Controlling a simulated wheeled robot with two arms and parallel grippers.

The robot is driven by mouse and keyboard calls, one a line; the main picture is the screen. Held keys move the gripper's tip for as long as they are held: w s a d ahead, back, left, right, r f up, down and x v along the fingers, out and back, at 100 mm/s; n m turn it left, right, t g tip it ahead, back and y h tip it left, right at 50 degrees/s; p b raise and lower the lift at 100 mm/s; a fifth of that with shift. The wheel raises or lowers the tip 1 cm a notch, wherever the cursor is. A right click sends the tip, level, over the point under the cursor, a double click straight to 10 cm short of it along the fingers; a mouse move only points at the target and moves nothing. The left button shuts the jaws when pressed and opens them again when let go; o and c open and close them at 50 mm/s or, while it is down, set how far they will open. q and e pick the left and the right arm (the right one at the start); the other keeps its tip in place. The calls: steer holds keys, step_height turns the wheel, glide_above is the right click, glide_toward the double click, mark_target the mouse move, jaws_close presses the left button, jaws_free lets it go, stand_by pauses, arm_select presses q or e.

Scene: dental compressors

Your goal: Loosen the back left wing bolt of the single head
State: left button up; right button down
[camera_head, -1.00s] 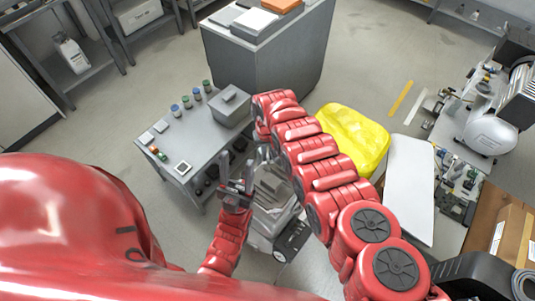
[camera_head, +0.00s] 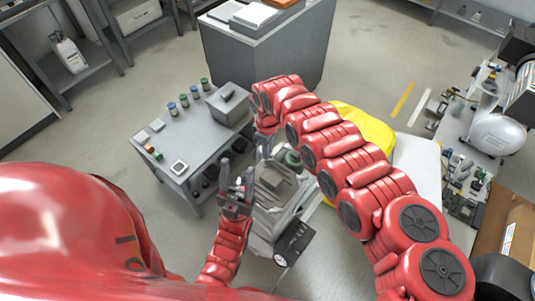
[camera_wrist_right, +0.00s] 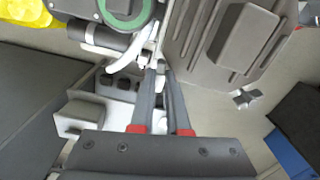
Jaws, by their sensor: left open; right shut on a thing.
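The single-head compressor (camera_head: 268,222), grey with a ribbed cover, stands below the bend of my right arm in the head view. Its green-ringed round part (camera_wrist_right: 122,10) and ribbed grey cover (camera_wrist_right: 195,45) show in the right wrist view. My right gripper (camera_wrist_right: 162,72) is shut on a small metal wing bolt between these parts; the fingers hide most of it. Another wing bolt (camera_wrist_right: 243,98) stands free at the cover's lower right. My left gripper (camera_head: 238,172) is open and empty, fingers up, at the compressor's left.
A grey side table (camera_head: 185,150) with small jars and a grey box (camera_head: 229,104) stands at the left. A grey cabinet (camera_head: 275,55) is behind. A yellow cover (camera_head: 368,128) and another compressor (camera_head: 497,132) are at the right. Open floor lies between cabinet and left shelves.

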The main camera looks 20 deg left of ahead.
steer(key=n+b, duration=0.3)
steer(key=n, duration=0.1)
steer(key=shift+f, duration=0.2)
steer(key=shift+r+n+b, duration=0.15)
steer(key=shift+n+b, duration=1)
steer(key=shift+n, duration=0.25)
steer(key=c, duration=0.9)
jaws_free()
steer(key=shift+r, duration=0.1)
step_height(320, 180, up, 17)
steer(key=b, duration=0.1)
steer(key=shift+r, duration=0.15)
